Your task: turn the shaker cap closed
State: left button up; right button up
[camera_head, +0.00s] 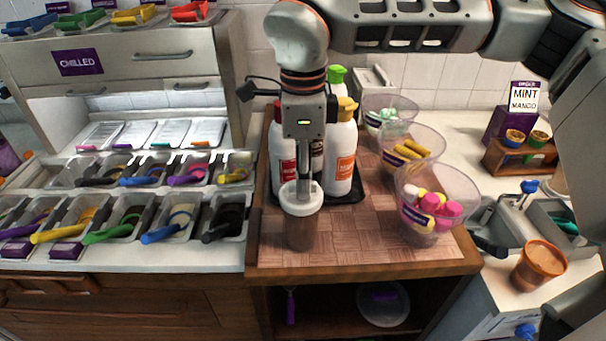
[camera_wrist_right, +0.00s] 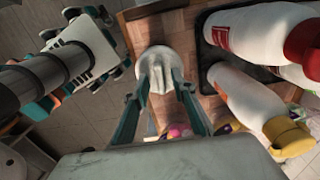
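The shaker (camera_head: 300,232) stands upright near the front of the wooden board, with a see-through brown body and a white cap (camera_head: 301,207). In the right wrist view the cap (camera_wrist_right: 157,57) has a raised white grip between my two fingertips. My right gripper (camera_head: 304,188) points straight down from above. Its fingers (camera_wrist_right: 160,82) appear shut on the sides of the raised grip. The cap sits on the shaker; how far it is turned cannot be read. My left gripper (camera_wrist_right: 92,35) seems to show at the upper left of the right wrist view, apart from the shaker; its finger opening is unclear.
White bottles (camera_head: 341,155) stand in a dark tray just behind the shaker. Clear topping bowls (camera_head: 458,190) line the board's right side. Topping bins with coloured scoops (camera_head: 170,225) lie to the left. The board's front strip (camera_head: 350,250) is clear.

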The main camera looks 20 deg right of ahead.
jog(key=shift+r, duration=0.1)
jog(key=shift+r, duration=0.2)
notch_tip(320, 180, up, 12)
jog(key=shift+f, duration=0.25)
dwell(0.6)
